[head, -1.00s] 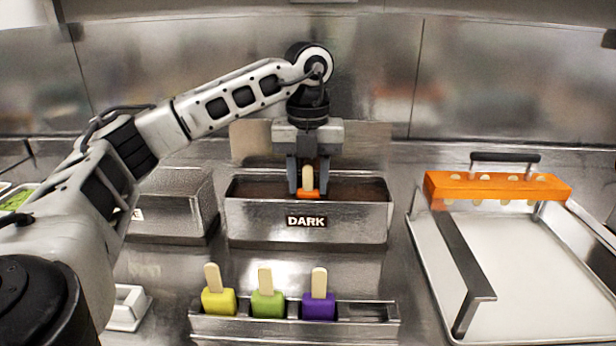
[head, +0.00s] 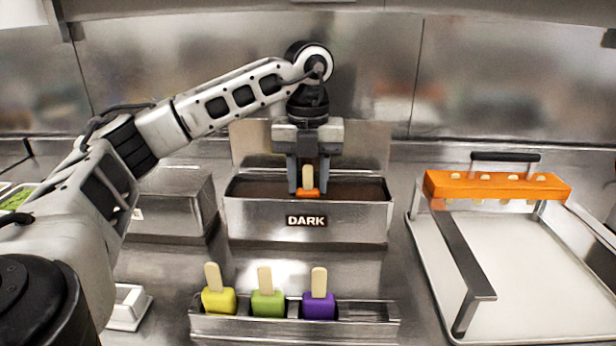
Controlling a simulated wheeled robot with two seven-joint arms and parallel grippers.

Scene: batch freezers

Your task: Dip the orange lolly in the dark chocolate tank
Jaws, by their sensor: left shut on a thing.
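The orange lolly (head: 308,193) is upright in the dark chocolate tank (head: 250,219), a steel trough labelled DARK with brown chocolate inside. Only a top strip of its orange body shows; the lower part is hidden behind the tank's front wall. My left gripper (head: 308,186) is above the tank, pointing down, shut on the lolly's pale stick. My right gripper is not in view.
A steel rack (head: 258,328) in front holds a yellow lolly (head: 219,300), a green lolly (head: 268,303) and a purple lolly (head: 319,306), with an empty slot at right. A closed steel container (head: 168,205) stands left of the tank. An orange holder (head: 497,186) stands over a white-lined tray (head: 500,285) at right.

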